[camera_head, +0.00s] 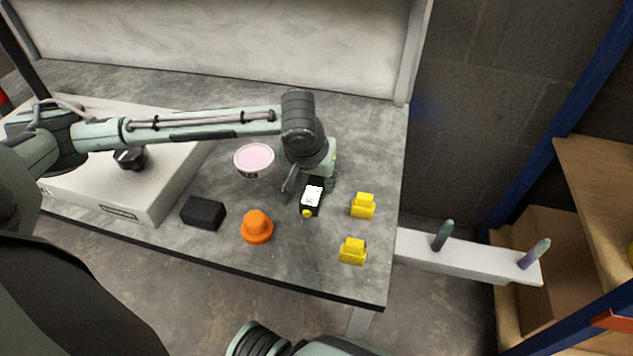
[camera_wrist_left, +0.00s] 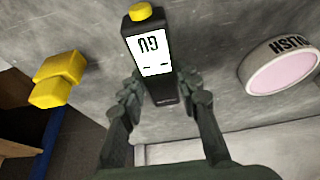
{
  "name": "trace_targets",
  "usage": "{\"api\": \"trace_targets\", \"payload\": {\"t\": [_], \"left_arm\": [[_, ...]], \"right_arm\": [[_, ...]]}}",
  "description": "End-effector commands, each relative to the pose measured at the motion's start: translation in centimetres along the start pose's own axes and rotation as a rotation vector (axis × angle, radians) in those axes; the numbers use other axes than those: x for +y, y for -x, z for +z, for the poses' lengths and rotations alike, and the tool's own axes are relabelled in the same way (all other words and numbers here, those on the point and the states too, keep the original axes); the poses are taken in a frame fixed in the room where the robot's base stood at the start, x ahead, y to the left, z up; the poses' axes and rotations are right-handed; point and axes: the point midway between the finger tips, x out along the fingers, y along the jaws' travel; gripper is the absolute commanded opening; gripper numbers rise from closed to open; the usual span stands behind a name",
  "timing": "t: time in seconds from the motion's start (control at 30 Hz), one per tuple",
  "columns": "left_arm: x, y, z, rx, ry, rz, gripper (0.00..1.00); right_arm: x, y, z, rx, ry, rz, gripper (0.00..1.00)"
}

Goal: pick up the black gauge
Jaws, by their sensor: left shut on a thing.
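The black gauge (camera_head: 312,197) has a white display and a yellow knob at its near end. In the head view it is on or just above the grey table, right of the middle. My left gripper (camera_head: 308,187) reaches down over its far end. In the left wrist view the gauge (camera_wrist_left: 152,58) sits between the fingers of my left gripper (camera_wrist_left: 160,95), which are shut on its lower body. I cannot tell whether it touches the table. My right gripper is not in view; only part of my right arm shows at the bottom of the head view.
A pink-topped round tin (camera_head: 254,160) stands left of the gripper. Two yellow pieces (camera_head: 363,206) (camera_head: 353,251) lie to the right. An orange knob-like piece (camera_head: 257,227) and a black block (camera_head: 203,213) are on the left, beside a white box (camera_head: 130,205). The table's right edge is close.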

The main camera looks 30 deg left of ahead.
Motion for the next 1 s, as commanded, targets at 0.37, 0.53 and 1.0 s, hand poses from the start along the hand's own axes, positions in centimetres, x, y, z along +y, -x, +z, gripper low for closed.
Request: {"api": "trace_targets", "payload": {"t": [0.37, 0.53, 1.0], "left_arm": [[0.1, 2.6, -1.2, 0.004, 0.001, 0.002, 0.0], [-1.7, 5.1, -1.2, 0.001, 0.001, -0.005, 0.0], [-9.2, 11.5, 0.9, 0.0, 0.001, -0.005, 0.0]], "right_arm": [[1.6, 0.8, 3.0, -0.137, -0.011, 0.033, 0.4], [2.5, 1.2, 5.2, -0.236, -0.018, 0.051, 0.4], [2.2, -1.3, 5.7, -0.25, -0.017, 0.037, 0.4]]}}
